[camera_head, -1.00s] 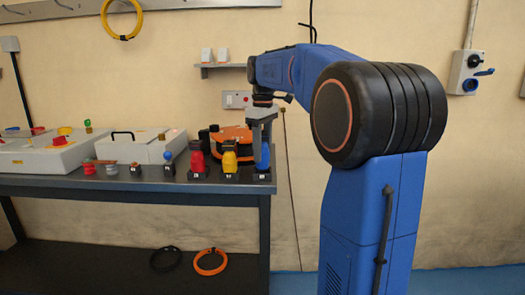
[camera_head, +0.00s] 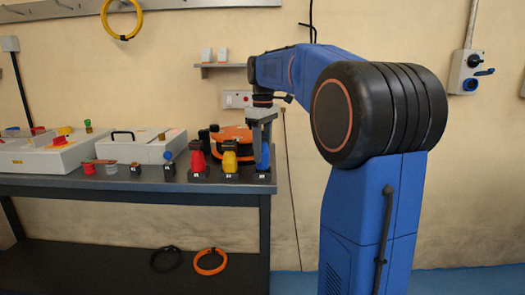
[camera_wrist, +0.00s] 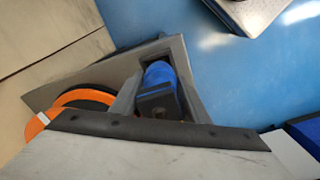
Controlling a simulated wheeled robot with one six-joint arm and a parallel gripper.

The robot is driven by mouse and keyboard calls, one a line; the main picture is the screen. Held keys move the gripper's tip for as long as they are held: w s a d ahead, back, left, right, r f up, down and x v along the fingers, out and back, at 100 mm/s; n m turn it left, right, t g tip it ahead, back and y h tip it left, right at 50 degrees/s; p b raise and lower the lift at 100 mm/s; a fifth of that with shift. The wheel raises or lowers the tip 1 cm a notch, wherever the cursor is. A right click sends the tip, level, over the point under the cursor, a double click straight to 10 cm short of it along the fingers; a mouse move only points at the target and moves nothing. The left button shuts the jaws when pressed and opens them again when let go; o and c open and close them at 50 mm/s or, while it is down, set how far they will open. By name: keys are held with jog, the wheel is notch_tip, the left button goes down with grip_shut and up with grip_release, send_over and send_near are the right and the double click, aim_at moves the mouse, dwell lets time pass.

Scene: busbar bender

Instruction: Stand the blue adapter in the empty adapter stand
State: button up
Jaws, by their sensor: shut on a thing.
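The blue adapter (camera_head: 264,156) is upright between the fingers of my gripper (camera_head: 261,140), at the right end of the bench. My gripper points down and is shut on it. A dark adapter stand (camera_head: 264,177) is directly below the adapter. I cannot tell whether the adapter's foot is fully seated in it. In the wrist view, the blue adapter (camera_wrist: 160,75) shows with its dark end beside the grey finger, and the stand is hidden.
A red adapter (camera_head: 197,158) and a yellow adapter (camera_head: 229,161) stand in dark stands to the left. An orange and black reel (camera_head: 232,138) is behind them. White boxes (camera_head: 142,147) and small knobs fill the left of the bench (camera_head: 130,184). The bench's right edge is close by.

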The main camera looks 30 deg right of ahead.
jog(key=shift+f, duration=1.5)
jog(key=o, duration=1.2)
jog(key=shift+o, duration=0.2)
jog(key=shift+r, duration=0.1)
notch_tip(320, 180, up, 17)
jog(key=shift+r, duration=0.1)
jog(key=shift+s, duration=0.1)
jog(key=s+a+f+m+t, duration=0.3)
jog(key=s+a+f, duration=0.8)
jog(key=s+f, duration=0.3)
jog(key=s+a+f+m+t, duration=0.1)
jog(key=s+a+f, duration=0.1)
jog(key=s+f, duration=0.6)
jog(key=s+a+f+m, duration=0.1)
jog(key=s+a+f, duration=0.1)
jog(key=s+f, duration=0.6)
notch_tip(320, 180, down, 4)
jog(key=shift+a+f+m+t, duration=0.1)
jog(key=shift+a+m+t, duration=0.3)
